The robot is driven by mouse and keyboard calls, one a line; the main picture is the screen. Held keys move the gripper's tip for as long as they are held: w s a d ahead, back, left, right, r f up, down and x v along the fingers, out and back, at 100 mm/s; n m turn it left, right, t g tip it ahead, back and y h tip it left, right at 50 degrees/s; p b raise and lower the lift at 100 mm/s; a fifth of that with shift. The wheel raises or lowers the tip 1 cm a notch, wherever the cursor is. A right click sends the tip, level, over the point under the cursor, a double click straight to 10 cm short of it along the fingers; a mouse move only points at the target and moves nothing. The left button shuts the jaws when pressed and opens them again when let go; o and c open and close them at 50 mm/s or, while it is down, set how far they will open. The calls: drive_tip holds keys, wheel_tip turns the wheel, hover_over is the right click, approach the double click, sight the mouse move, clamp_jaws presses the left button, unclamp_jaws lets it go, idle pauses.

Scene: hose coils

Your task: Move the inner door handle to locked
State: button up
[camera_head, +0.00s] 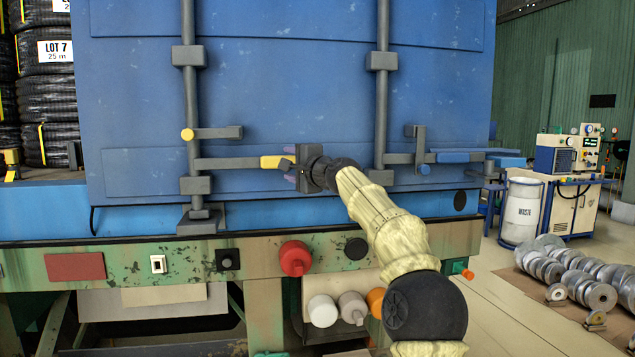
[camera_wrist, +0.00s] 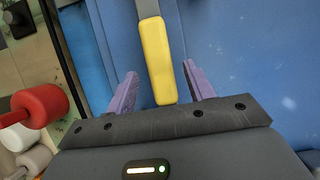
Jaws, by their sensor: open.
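A door handle with a grey arm and a yellow grip (camera_head: 276,162) sticks out level to the right from the left upright lock bar (camera_head: 190,90) on the blue door. A grey catch (camera_head: 217,132) with a round yellow end sits just above the handle arm, apart from it. My gripper (camera_head: 290,165) is open at the yellow grip's right end, with purple fingers above and below it. In the wrist view the yellow grip (camera_wrist: 157,62) lies between the two spread fingers, with visible gaps on both sides. My gripper's body hides part of the door behind it.
A second handle with a blue grip (camera_head: 460,157) extends right from the right lock bar (camera_head: 381,90). Below the door, a red knob (camera_head: 295,258) sticks out from the green beam. Black hose coils (camera_head: 47,90) stand at left; a waste drum (camera_head: 522,210) stands on the right.

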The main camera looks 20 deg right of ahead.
drive_tip(key=b+v, duration=0.6)
drive_tip(key=v, duration=0.6)
drive_tip(key=shift+s, duration=0.35)
drive_tip(key=shift+w+f, duration=0.1)
drive_tip(key=shift+d, duration=0.1)
drive_tip(key=shift+s, duration=0.3)
